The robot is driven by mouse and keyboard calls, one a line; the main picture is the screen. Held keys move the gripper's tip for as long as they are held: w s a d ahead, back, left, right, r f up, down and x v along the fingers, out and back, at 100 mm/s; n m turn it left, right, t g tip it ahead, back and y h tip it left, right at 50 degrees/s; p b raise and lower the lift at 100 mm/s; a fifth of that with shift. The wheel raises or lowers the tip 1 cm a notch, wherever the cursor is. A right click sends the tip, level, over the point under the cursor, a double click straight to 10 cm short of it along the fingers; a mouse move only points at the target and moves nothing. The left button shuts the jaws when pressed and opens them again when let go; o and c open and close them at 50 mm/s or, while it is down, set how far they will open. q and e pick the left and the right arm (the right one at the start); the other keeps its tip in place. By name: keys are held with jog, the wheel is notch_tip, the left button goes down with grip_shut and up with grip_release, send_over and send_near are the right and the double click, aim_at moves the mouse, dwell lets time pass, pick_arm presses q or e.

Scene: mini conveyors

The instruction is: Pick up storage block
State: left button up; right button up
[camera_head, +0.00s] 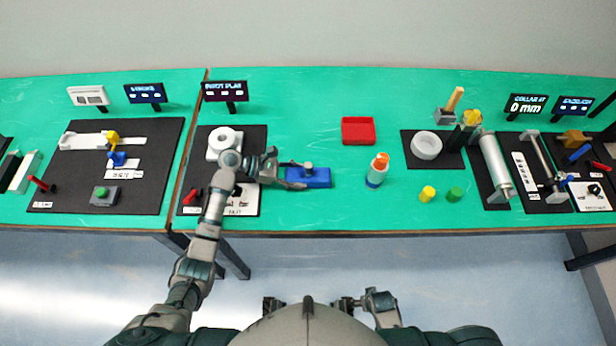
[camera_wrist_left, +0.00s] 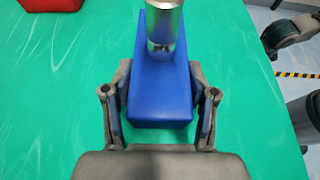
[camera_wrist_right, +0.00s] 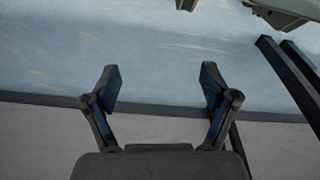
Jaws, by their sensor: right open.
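The storage block is most likely the blue block (camera_head: 318,179) with a silver knob on top, lying on the green table; it also shows in the left wrist view (camera_wrist_left: 160,88). My left gripper (camera_head: 284,170) is at the block's left end. In the left wrist view its open fingers (camera_wrist_left: 162,120) stand one on each side of the block's near end, with narrow gaps. The block rests on the table. My right gripper (camera_wrist_right: 160,88) is open and empty, away from the table top, with floor and wall behind it.
A white ring (camera_head: 224,141) on a black board is beside my left arm.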

aim_at(298, 174)
pick_arm(q)
jog(key=c, duration=0.5)
jog(key=shift+r, duration=0.1)
jog(key=shift+r, duration=0.55)
notch_tip(298, 174, up, 2)
jog(key=shift+r+p, duration=0.2)
jog(key=shift+p, duration=0.45)
jog(key=s+p, duration=0.1)
jog(key=s, duration=0.4)
jog(key=s+r+p, duration=0.1)
jog(key=s, duration=0.4)
jog(key=s+d+p, duration=0.1)
jog(key=s, duration=0.5)
jog(key=shift+r, duration=0.2)
pick_arm(e)
jog(key=s+d+f, duration=0.1)
jog(key=s+f, duration=0.5)
jog(key=f, duration=0.2)
jog(key=shift+s+f+g, duration=0.25)
jog(key=shift+f+g, duration=0.05)
jog(key=shift+f, duration=0.1)
pick_arm(q)
jog(key=shift+w+a, duration=0.1)
